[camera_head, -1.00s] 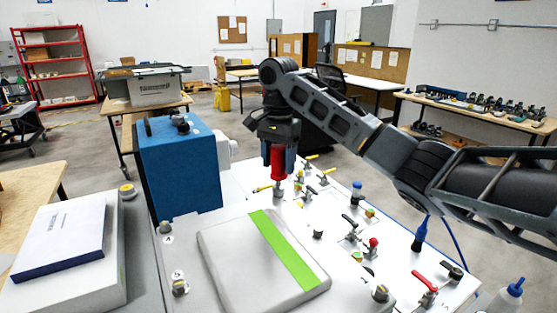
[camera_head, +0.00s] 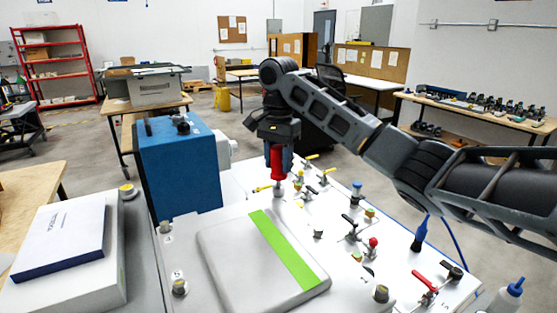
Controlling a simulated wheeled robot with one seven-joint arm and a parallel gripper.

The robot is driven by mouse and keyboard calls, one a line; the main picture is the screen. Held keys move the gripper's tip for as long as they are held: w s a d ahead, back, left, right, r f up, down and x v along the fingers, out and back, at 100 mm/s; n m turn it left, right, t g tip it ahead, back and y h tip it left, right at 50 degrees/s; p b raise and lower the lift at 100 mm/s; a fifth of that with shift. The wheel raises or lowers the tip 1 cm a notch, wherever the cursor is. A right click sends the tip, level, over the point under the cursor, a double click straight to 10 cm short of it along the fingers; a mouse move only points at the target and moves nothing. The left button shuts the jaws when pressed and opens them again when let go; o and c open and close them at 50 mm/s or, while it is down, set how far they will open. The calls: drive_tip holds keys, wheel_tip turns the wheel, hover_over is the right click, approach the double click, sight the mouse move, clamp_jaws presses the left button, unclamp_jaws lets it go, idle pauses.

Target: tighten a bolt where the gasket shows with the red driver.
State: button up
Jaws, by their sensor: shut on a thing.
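My gripper (camera_head: 276,140) is shut on the red driver (camera_head: 278,164) and holds it upright, tip down, over the far part of the white panel, beside the blue box. The driver's lower end meets or nearly meets a small fitting there; I cannot tell whether it touches. Bolts with dark heads stand at the corners of the grey plate, such as the near-left bolt (camera_head: 179,285), the far-left bolt (camera_head: 166,232) and the near-right bolt (camera_head: 381,293). I cannot make out a gasket showing at any of them.
A blue box (camera_head: 180,165) stands left of the driver. A grey cover with a green stripe (camera_head: 285,250) lies in front. A blue-capped bottle (camera_head: 513,289) is at the lower right.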

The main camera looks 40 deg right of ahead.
sight(278, 147)
clamp_jaws()
drive_tip(key=shift+r, duration=3)
